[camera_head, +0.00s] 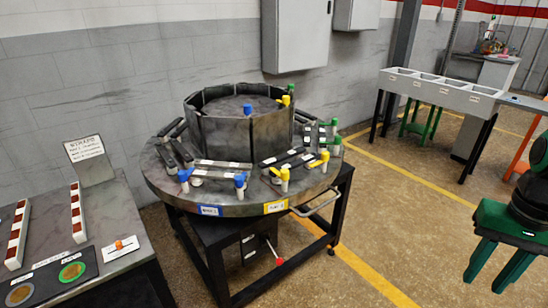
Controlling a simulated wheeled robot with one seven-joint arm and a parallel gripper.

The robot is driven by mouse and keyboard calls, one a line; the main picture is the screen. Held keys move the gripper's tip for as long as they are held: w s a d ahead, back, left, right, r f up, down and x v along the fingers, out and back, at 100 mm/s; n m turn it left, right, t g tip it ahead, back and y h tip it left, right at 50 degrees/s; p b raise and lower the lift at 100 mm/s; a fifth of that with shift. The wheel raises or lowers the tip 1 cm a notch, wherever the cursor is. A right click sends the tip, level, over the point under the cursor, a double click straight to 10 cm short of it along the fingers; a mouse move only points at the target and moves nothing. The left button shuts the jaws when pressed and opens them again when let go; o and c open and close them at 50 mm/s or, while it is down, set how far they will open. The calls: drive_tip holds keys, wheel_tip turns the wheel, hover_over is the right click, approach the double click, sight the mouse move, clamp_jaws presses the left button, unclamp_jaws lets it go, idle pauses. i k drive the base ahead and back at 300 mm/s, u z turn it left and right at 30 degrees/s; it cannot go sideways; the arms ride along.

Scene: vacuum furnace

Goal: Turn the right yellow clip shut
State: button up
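Two yellow clips stand on the front right of the round furnace table: one (282,178) nearer the middle, and the right yellow clip (319,160) further right, beside a green-topped clip. Each has a post and a lever, and at this size I cannot tell how far either is turned. Another yellow-topped piece (286,99) shows at the back, by the ring wall. My gripper (485,285) is at the right edge of the picture, far from the table. Its two green fingers point down, apart, with nothing between them.
The round table (160,180) stands on a black frame with a front handle (318,205) jutting out. Blue (240,185) and green (337,145) clips share its top. A side table (105,215) is at left, a grey trough bench (440,90) at back right. Floor between table and gripper is clear.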

sight(324, 158)
drive_tip(key=u, duration=0.2)
drive_tip(key=i, duration=1.25)
drive_tip(key=z, duration=0.25)
